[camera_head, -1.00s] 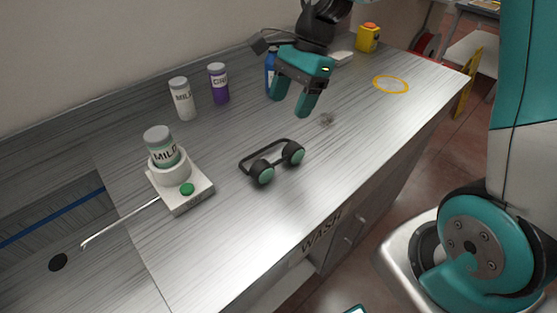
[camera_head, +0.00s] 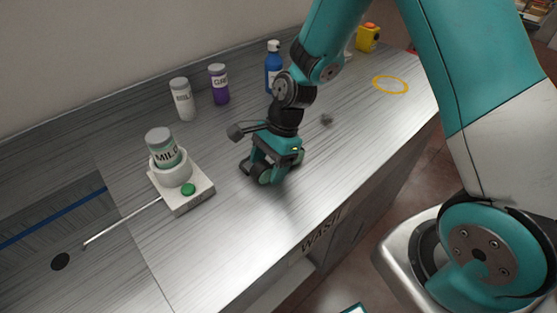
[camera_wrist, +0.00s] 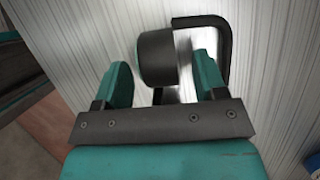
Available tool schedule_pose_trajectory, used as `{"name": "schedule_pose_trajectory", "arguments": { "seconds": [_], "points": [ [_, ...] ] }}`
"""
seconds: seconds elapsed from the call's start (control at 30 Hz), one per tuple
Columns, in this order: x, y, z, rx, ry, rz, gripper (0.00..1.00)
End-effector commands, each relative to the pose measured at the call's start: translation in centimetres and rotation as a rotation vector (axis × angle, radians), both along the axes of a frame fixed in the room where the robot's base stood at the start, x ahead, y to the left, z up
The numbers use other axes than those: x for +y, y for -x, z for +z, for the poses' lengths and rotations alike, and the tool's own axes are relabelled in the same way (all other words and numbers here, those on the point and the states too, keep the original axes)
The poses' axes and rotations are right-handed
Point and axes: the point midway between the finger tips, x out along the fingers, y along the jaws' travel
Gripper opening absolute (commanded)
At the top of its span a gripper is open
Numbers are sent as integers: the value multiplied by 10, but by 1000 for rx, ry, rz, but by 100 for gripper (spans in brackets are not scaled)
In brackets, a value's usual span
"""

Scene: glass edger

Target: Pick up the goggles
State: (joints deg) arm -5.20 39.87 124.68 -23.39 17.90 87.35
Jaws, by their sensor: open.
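The goggles (camera_head: 262,174), with round green lenses and a dark strap, lie on the metal counter, partly hidden by my gripper (camera_head: 272,172). In the wrist view one round dark cup of the goggles (camera_wrist: 157,57) sits between the two green fingers of my open gripper (camera_wrist: 165,78), and the dark strap loops off to the upper right. The fingers stand on either side of the cup. I cannot tell whether either finger touches it.
A MILD jar (camera_head: 161,150) stands in a white holder with a green button (camera_head: 188,189) to the left. A white bottle (camera_head: 183,100), a purple bottle (camera_head: 218,84) and a blue bottle (camera_head: 273,68) stand behind. A yellow ring (camera_head: 391,85) marks the counter at right.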

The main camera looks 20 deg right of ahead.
Motion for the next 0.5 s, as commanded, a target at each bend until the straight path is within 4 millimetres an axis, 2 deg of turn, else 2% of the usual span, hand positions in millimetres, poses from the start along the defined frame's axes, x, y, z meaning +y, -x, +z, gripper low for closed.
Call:
{"name": "schedule_pose_trajectory", "arguments": {
  "seconds": [0.1,0.33,0.5],
  "points": [
    [4,1,-9,0,1,1,65],
    [4,1,-10,-1,1,0,65],
    [4,1,-10,-1,1,0,26]
  ]
}}
